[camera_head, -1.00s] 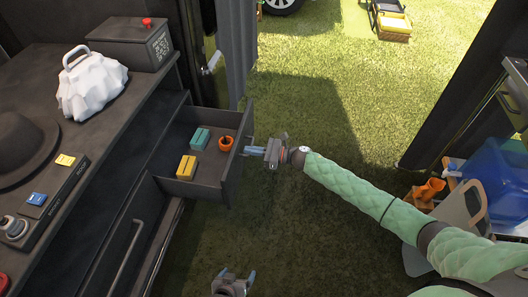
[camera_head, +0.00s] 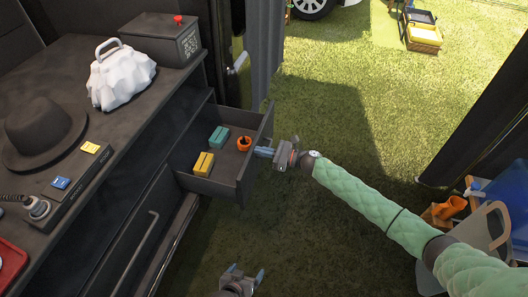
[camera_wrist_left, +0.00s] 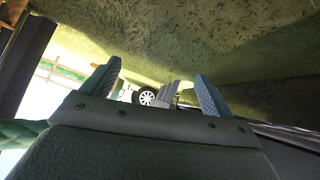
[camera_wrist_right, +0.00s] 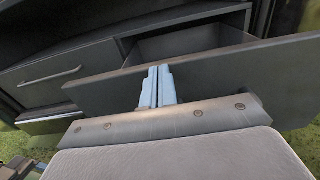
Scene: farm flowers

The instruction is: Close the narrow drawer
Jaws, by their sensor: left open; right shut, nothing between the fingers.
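The narrow drawer (camera_head: 256,170) is pulled out of the dark cabinet in the head view, with a yellow block (camera_head: 203,164), a teal block (camera_head: 218,138) and an orange ring-shaped item (camera_head: 244,143) inside. My right gripper (camera_head: 264,151) is shut and empty, its fingertips at the outer side of the drawer's front panel. In the right wrist view the shut fingers (camera_wrist_right: 157,87) point at that panel (camera_wrist_right: 215,78); I cannot tell whether they touch it. My left gripper (camera_head: 241,279) is open and empty, low over the grass; its spread fingers also show in the left wrist view (camera_wrist_left: 156,88).
The cabinet top (camera_head: 150,91) holds a hat (camera_head: 42,128), a white lumpy bag (camera_head: 121,76) and a dark box (camera_head: 160,38). A lower drawer with a long handle (camera_head: 134,251) is below. Grass is clear ahead; a blue container (camera_head: 503,190) stands at right.

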